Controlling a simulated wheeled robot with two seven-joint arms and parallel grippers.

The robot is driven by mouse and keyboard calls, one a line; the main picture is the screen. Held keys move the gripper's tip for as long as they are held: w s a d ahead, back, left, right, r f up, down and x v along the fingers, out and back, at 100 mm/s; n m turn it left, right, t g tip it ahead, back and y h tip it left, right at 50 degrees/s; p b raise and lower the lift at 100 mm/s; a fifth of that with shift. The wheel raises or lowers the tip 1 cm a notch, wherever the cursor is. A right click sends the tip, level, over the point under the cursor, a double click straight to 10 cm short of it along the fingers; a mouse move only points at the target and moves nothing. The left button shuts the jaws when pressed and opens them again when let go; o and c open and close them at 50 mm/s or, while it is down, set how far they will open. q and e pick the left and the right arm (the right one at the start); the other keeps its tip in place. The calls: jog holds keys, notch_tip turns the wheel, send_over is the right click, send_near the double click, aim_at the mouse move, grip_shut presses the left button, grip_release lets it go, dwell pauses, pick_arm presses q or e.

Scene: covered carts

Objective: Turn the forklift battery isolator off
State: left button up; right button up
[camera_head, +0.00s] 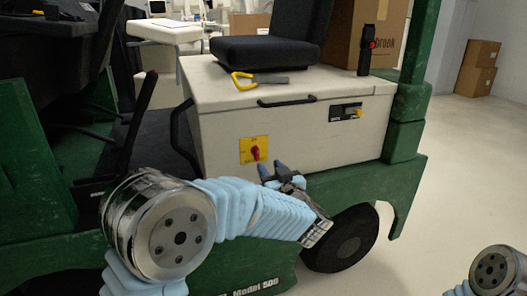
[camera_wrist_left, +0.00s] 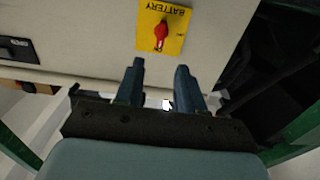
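The battery isolator is a red rotary knob (camera_head: 256,153) on a yellow plate (camera_head: 246,144) on the cream side panel of the green forklift. In the left wrist view the plate (camera_wrist_left: 176,16) reads BATTERY upside down, and the red knob (camera_wrist_left: 161,36) sits in its middle. My left gripper (camera_head: 273,168) is just below and right of the plate in the head view. In the wrist view its two blue fingers (camera_wrist_left: 158,75) are apart with nothing between them, pointing toward the plate, apart from the knob. My right gripper is out of view; only part of my right arm shows.
A yellow-handled tool (camera_head: 243,82) lies on top beside the black seat (camera_head: 265,50). A cardboard box (camera_head: 345,35) stands behind.

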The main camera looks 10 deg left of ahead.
aim_at(258, 152)
pick_arm(q)
jog(key=x, duration=1)
jog(key=shift+a+p, duration=0.1)
jog(key=shift+p, duration=0.3)
grip_shut()
